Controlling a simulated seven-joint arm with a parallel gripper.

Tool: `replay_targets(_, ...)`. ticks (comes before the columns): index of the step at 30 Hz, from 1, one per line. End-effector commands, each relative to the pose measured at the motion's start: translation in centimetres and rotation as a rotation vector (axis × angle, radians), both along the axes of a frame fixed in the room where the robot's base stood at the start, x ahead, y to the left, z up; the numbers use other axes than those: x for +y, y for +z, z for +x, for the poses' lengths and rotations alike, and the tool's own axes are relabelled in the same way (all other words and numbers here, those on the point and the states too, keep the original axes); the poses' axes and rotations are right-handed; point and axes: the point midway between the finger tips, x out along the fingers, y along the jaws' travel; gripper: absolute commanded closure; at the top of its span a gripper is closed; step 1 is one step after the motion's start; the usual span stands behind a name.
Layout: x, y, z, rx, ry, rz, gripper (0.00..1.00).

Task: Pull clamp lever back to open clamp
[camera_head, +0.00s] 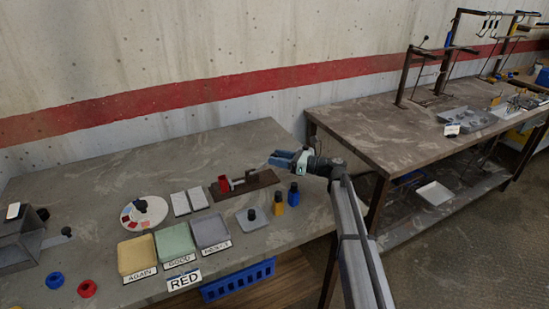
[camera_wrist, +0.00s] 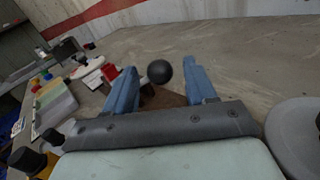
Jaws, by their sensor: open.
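The clamp has a red body (camera_head: 224,184) on a dark brown board (camera_head: 262,180) in the middle of the near table. The red body also shows in the wrist view (camera_wrist: 109,72), left of my left finger. A black ball knob (camera_wrist: 159,71), which looks like the lever's end, appears between my two blue fingers in the wrist view. My gripper (camera_head: 277,160) reaches in from the right over the board's right end. It is open, with clear space visible on both sides of the knob. The lever's shaft is hard to make out.
Coloured trays (camera_head: 174,242) line the front. The table behind the clamp is clear.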

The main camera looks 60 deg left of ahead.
Motion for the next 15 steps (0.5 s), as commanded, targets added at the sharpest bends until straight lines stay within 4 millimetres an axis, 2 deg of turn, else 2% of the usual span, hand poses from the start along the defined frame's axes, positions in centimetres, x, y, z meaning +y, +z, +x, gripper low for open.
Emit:
replay_targets(6, 1.16, 0.01, -1.13, 0.000, 0.001, 0.000, 0.44)
replay_targets(15, 1.31, 0.00, -1.30, 0.000, 0.000, 0.000, 0.44)
